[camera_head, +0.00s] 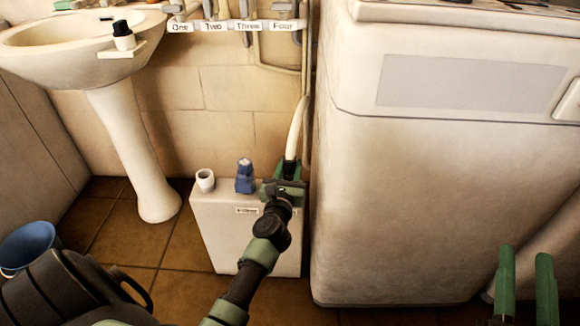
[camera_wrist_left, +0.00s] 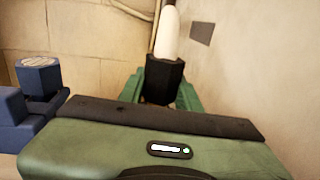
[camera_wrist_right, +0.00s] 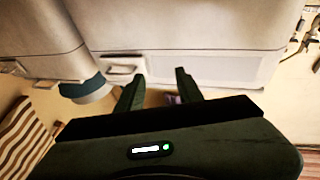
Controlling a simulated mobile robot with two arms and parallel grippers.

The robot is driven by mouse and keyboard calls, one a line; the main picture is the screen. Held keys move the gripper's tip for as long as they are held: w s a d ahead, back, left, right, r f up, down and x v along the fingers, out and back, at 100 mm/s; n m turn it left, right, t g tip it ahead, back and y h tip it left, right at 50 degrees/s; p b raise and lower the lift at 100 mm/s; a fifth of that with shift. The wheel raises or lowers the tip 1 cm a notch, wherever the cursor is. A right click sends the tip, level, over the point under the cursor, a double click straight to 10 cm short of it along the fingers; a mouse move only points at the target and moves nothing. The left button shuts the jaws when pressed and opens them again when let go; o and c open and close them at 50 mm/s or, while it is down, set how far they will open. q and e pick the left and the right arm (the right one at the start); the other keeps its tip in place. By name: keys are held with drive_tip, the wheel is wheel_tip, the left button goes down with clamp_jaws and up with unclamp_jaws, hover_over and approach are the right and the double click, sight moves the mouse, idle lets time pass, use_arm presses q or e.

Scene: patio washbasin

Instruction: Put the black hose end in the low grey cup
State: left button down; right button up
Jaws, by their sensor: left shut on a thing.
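The black hose end (camera_head: 290,168) hangs from a pale hose (camera_head: 296,127) above the right end of a low whitish box. My left gripper (camera_head: 286,172) is shut on it; in the left wrist view the black hose end (camera_wrist_left: 164,76) sits between the green fingers. A small pale grey-white cup (camera_head: 205,180) stands upright on the box's left end, left of the gripper. I cannot tell for certain that it is the low grey cup. My right gripper (camera_head: 526,265) is open and empty at the lower right, far from the hose.
A blue fitting (camera_head: 245,177) stands between the cup and my left gripper on the box (camera_head: 235,228). A large white appliance (camera_head: 410,190) is close on the right. A washbasin (camera_head: 65,45) has a ledge with a black-topped white cup (camera_head: 123,38). A blue bucket (camera_head: 28,245) is lower left.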

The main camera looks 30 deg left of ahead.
use_arm(q)
drive_tip(key=c, duration=1.3)
unclamp_jaws()
drive_tip(key=shift+s+d, duration=0.3)
drive_tip(key=shift+s, duration=0.3)
drive_tip(key=shift+v, duration=2.35)
approach(289, 173)
drive_tip(key=shift+w, duration=0.55)
drive_tip(key=shift+a+r, duration=0.1)
drive_tip(key=shift+a, duration=0.25)
use_arm(e)
drive_tip(key=shift+s+r+t, duration=0.1)
drive_tip(key=shift+r+t, duration=0.2)
drive_tip(key=shift+r, duration=0.1)
